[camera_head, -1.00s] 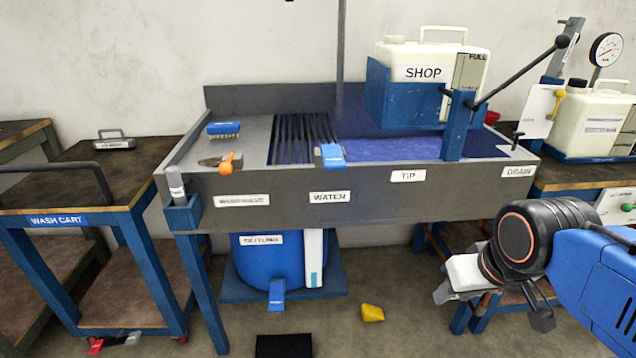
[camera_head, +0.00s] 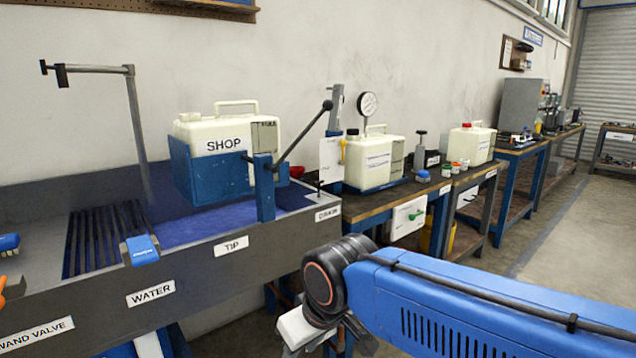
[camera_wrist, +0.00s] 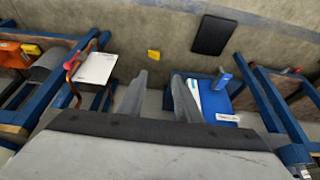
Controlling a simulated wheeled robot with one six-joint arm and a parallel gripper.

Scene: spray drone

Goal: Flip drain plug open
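The drain plug appears to be the small dark T-shaped handle (camera_head: 320,188) at the right end of the grey wash sink (camera_head: 200,268). It stands upright above the DRAIN label (camera_head: 327,213) on the sink's front. My gripper (camera_wrist: 160,80) points down towards the floor in the wrist view, its two grey fingers apart with nothing between them. In the head view it is low in front of the sink's right end, below and apart from the plug, its fingertips partly hidden. The plug does not show in the wrist view.
A SHOP jug (camera_head: 224,143) sits in a blue tipping cradle (camera_head: 195,175) with a long black lever (camera_head: 303,132), left of the plug. A bench (camera_head: 375,205) with a gauge (camera_head: 367,104) and jug adjoins the sink's right end. Open floor (camera_head: 570,235) lies right.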

